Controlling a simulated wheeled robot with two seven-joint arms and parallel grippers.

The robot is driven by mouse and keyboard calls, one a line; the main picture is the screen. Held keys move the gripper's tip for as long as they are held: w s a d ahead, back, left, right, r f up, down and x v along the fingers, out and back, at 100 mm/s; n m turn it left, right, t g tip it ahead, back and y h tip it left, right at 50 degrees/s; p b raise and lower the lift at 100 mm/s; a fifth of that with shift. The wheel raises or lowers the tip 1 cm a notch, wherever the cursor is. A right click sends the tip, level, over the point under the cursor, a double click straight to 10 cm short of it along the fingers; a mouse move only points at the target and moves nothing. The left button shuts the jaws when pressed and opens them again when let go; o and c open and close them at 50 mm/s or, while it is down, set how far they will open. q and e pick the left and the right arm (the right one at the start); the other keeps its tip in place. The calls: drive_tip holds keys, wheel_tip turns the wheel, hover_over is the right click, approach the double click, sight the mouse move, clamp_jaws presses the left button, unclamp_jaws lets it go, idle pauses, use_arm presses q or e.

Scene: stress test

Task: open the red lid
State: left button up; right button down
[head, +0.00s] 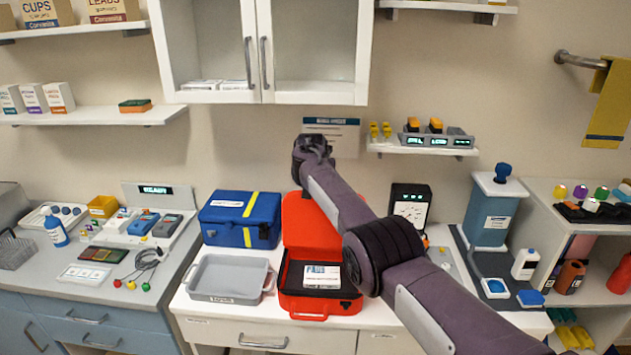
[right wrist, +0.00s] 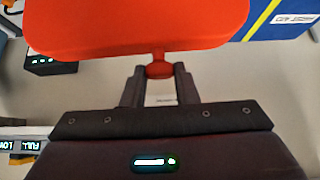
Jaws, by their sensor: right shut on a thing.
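The red case (head: 320,307) stands on the white counter, its dark interior exposed with a white labelled card (head: 321,276) inside. Its red lid (head: 308,228) stands raised at the back of the case, roughly upright. My right arm crosses in front of the lid and hides part of it. In the right wrist view, my right gripper (right wrist: 159,73) is shut on the small red tab (right wrist: 159,66) at the edge of the lid. In the head view the wrist hides the fingers. My left gripper is not in view.
A blue box (head: 232,219) with a yellow stripe stands left of the lid. A grey tray (head: 228,297) sits in front of it. A black display unit (head: 409,206) is on the right. A cabinet (head: 262,50) and a shelf (head: 424,149) hang above.

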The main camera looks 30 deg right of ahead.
drive_tip(key=c, duration=1.2)
unclamp_jaws()
drive_tip(key=shift+d, duration=0.1)
drive_tip(key=shift+o, duration=0.2)
drive_tip(key=shift+r, duration=0.15)
drive_tip(key=shift+v, duration=0.95)
drive_tip(key=shift+b+v, duration=1.05)
drive_tip(key=shift+v, duration=1.8)
